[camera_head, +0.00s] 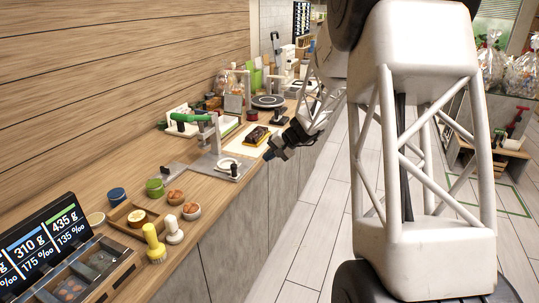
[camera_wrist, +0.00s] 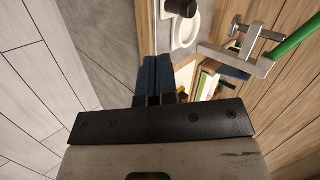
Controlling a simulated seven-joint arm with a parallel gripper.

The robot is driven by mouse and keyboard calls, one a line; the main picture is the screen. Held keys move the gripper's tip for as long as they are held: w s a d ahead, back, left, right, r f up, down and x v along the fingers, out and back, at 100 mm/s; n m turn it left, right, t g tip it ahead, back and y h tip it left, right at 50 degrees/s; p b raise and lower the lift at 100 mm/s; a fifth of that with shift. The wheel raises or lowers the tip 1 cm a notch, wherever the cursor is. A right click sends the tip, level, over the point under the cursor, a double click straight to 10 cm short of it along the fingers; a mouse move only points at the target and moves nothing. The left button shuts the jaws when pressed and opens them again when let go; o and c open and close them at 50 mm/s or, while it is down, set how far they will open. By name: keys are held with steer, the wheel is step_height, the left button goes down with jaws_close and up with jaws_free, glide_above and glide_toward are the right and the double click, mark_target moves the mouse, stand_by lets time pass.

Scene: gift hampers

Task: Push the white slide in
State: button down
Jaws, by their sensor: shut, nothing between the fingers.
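The white slide (camera_head: 229,163) is a flat white piece with a ring shape, at the front of the grey base of a hand press with a green lever (camera_head: 190,117). In the wrist view the white slide (camera_wrist: 187,34) shows beyond and to the right of my fingertips, near a black knob (camera_wrist: 181,7). My gripper (camera_head: 270,153) is shut and empty, by the counter's front edge, to the right of the slide and apart from it. In the wrist view my gripper (camera_wrist: 157,60) has its dark blue fingers together. I cannot tell how far the slide sits out.
A board with a dark packaged item (camera_head: 257,136) lies behind the press. The tiled floor (camera_head: 305,225) beside the counter is clear.

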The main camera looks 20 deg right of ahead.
steer(key=w+a+r+x, duration=0.1)
steer(key=r+x, duration=0.1)
steer(key=x, duration=0.8)
steer(key=shift+a+f, duration=0.2)
steer(key=shift+a, duration=0.25)
steer(key=shift+w+a, duration=0.1)
glide_above(221, 173)
steer(key=shift+w, duration=0.1)
stand_by(0.3)
